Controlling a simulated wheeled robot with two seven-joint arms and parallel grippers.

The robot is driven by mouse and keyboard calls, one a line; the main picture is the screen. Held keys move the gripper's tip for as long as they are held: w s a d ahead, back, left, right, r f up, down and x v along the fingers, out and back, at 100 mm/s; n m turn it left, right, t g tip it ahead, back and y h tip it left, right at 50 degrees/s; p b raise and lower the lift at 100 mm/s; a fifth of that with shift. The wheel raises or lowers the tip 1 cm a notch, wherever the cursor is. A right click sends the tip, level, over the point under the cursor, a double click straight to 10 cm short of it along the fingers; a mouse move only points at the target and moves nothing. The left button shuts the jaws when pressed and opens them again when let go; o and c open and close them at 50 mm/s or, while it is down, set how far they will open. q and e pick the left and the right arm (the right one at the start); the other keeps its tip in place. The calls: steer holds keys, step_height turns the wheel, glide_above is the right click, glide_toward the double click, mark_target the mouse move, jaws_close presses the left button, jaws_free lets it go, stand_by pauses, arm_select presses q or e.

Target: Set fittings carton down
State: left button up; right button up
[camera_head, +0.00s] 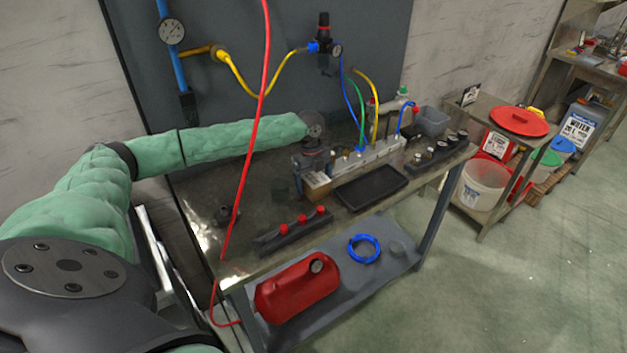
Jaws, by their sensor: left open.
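The fittings carton, a small brown box (318,192), is at the left end of the white manifold block on the metal workbench (200,205). It looks upright and at bench level. My left arm in its green sleeve reaches in from the left. My left gripper (314,172) points down right over the carton and is open. The gripper hides the carton's upper part, and I cannot tell if the fingers touch it. My right gripper is not in view.
A black tray (371,188) lies right of the carton. A dark rack with red-topped pieces (293,230) is in front. A red hose (246,170) hangs across the bench's left part. The white manifold (365,158) with coloured hoses stands behind the tray.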

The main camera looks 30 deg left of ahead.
mark_target(316, 177)
arm_select(q)
steer(key=shift+f, duration=0.4)
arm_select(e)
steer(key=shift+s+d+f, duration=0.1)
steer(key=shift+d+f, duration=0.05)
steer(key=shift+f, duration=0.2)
arm_select(q)
steer(key=c, duration=1.3)
steer(key=shift+c, duration=0.2)
steer(key=shift+r, duration=0.2)
steer(key=shift+r+b, duration=0.25)
steer(key=shift+b, duration=0.05)
steer(key=r+b, duration=0.2)
steer(key=r, duration=0.1)
steer(key=shift+d+r, duration=0.15)
steer(key=shift+d, duration=0.25)
steer(key=d+r+b, duration=0.3)
steer(key=d+r, duration=0.3)
steer(key=d, duration=0.5)
steer(key=shift+s+r, duration=0.15)
steer(key=shift+r, duration=0.25)
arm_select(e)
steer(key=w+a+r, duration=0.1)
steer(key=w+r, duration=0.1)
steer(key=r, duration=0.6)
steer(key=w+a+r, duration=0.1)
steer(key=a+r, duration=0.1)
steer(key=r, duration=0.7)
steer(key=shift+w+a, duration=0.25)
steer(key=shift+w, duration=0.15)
